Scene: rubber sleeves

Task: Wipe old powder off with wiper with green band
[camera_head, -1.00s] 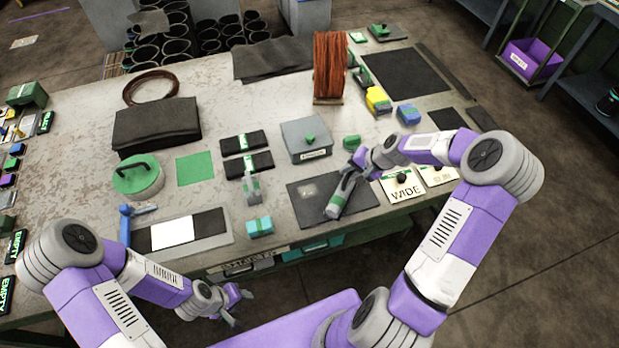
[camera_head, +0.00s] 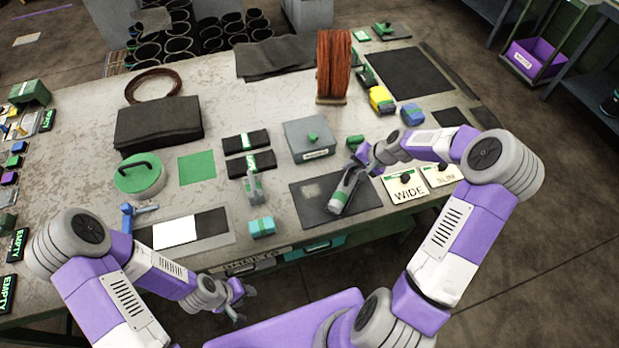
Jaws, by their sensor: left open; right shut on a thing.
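My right gripper (camera_head: 361,160) is shut on a grey wiper (camera_head: 343,193) and holds it tilted, its lower end over or on the dark mat (camera_head: 306,212). A faint pale patch of powder (camera_head: 312,190) shows on the mat just left of the wiper. My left gripper (camera_head: 243,302) is open and empty, low in front of the table edge.
Cards marked WIDE (camera_head: 404,190) and SLIM (camera_head: 440,178) lie right of the mat. A grey lidded box (camera_head: 308,143) stands behind it. A teal block (camera_head: 262,228) and a grey-green clamp-like tool (camera_head: 253,186) stand left. A copper-coloured spool (camera_head: 333,65) is at the back.

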